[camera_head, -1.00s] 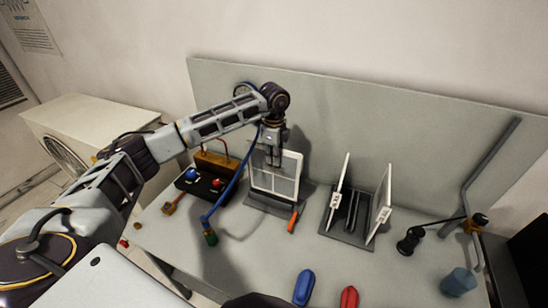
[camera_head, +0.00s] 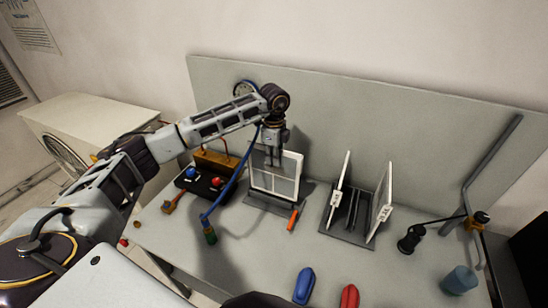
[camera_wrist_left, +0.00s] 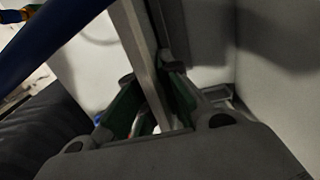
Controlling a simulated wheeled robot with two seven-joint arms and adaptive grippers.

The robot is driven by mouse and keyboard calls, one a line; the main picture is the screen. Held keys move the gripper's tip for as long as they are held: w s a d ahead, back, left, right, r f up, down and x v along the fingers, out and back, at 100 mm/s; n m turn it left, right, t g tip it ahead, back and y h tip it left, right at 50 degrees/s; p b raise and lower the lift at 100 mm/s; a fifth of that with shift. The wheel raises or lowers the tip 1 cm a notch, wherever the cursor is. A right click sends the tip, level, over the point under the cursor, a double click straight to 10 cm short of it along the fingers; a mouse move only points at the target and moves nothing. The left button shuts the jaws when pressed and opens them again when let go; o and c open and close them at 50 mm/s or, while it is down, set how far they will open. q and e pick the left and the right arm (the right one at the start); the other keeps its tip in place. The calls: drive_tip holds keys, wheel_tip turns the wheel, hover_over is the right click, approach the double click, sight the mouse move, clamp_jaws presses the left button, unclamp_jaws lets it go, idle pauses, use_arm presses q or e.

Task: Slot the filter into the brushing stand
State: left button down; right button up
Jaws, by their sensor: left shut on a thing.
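The filter (camera_head: 262,182), a thin white-framed panel with grey mesh, stands nearly upright at the left-centre of the bench. My left gripper (camera_head: 274,160) is shut on its upper edge from above. In the left wrist view the pale frame edge of the filter (camera_wrist_left: 147,65) runs between the green-padded fingers. A low dark grey base (camera_head: 262,203) lies directly under the filter and may be the brushing stand. I cannot tell whether the filter's lower edge is seated in it or just above it. My right gripper is not seen.
A dark slotted rack (camera_head: 345,238) with two upright white panels stands to the right. An orange-handled tool (camera_head: 293,219) lies by the base. A blue hose (camera_head: 226,192) hangs left of the filter. Blue (camera_head: 304,285) and red (camera_head: 349,297) objects lie in front. The back panel (camera_head: 380,140) limits room behind.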

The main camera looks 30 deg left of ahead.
use_arm(q)
drive_tip(key=shift+f+b, duration=0.75)
drive_tip(key=shift+f, duration=0.65)
drive_tip(key=shift+r, duration=0.25)
drive_tip(key=shift+r+p, duration=2)
drive_tip(key=shift+r, duration=1.3)
drive_tip(key=shift+f, duration=0.2)
